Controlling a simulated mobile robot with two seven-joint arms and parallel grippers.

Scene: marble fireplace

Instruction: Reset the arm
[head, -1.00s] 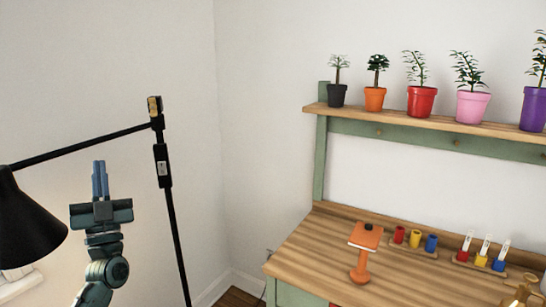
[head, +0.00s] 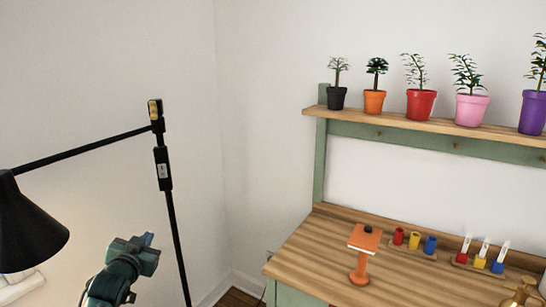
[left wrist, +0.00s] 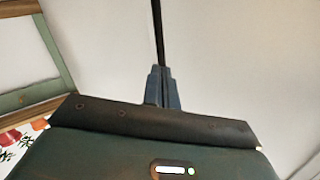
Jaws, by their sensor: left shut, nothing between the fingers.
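My left gripper (head: 148,238) is at the lower left in the head view, in front of the lamp's upright pole. Its fingers are mostly hidden behind its own body there. In the left wrist view the two blue-grey fingers (left wrist: 162,87) are together, with nothing between them. The gripper hangs free and touches nothing that I can see. My right gripper is not in view.
A black floor lamp (head: 28,225) with a long arm and pole (head: 172,215) stands close to my left arm. To the right is a wooden workbench (head: 310,255) with an orange stand (head: 364,240), coloured cups (head: 414,240) and tubes (head: 483,255). Potted plants (head: 420,103) line the shelf.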

